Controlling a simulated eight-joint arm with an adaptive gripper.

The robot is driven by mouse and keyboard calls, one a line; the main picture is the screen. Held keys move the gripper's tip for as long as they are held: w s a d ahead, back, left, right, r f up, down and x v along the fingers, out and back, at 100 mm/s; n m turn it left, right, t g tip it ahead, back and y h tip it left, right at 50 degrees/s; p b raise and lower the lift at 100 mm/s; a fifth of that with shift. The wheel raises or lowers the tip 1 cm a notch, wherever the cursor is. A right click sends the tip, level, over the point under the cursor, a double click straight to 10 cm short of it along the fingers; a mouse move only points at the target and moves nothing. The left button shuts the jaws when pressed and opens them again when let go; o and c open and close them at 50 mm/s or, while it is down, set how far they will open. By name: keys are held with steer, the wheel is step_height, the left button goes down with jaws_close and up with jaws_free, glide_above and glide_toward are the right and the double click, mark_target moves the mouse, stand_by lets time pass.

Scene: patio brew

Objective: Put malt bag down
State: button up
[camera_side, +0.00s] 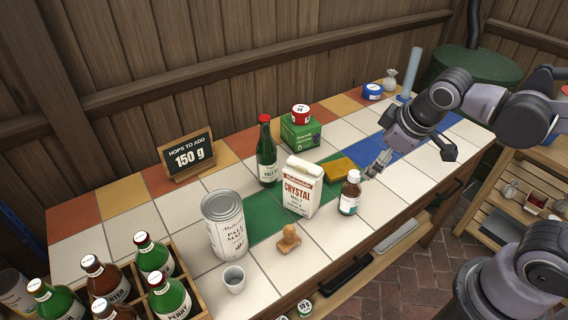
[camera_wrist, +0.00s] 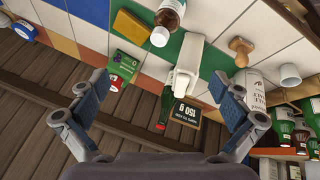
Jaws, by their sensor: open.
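The malt bag (camera_side: 301,190), a white carton-like bag with a red top band and "CRYSTAL MALT" lettering, stands upright on the green tiles of the counter in the side view. It shows as a pale block in the wrist view (camera_wrist: 189,62). My gripper (camera_side: 412,162) is open and empty, to the right of the bag and apart from it, with the small brown bottle (camera_side: 350,194) between them. In the wrist view the two fingers of my gripper (camera_wrist: 152,95) are spread wide with nothing between them.
A yellow sponge-like block (camera_side: 339,169) and a green bottle (camera_side: 266,155) flank the bag. A large tin (camera_side: 225,225), a wooden stamp-like piece (camera_side: 289,239) and a white cup (camera_side: 234,279) stand left and in front. A chalkboard (camera_side: 188,156) reads 150 g. Blue tiles at right are mostly clear.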

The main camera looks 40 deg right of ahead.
steer(key=s+m, duration=0.1)
steer(key=m+t, duration=0.1)
steer(key=m, duration=0.1)
steer(key=s+m+y, duration=0.1)
steer(key=shift+s+d+m+t, duration=0.3)
steer(key=shift+s+d+t, duration=0.05)
steer(key=shift+t, duration=0.05)
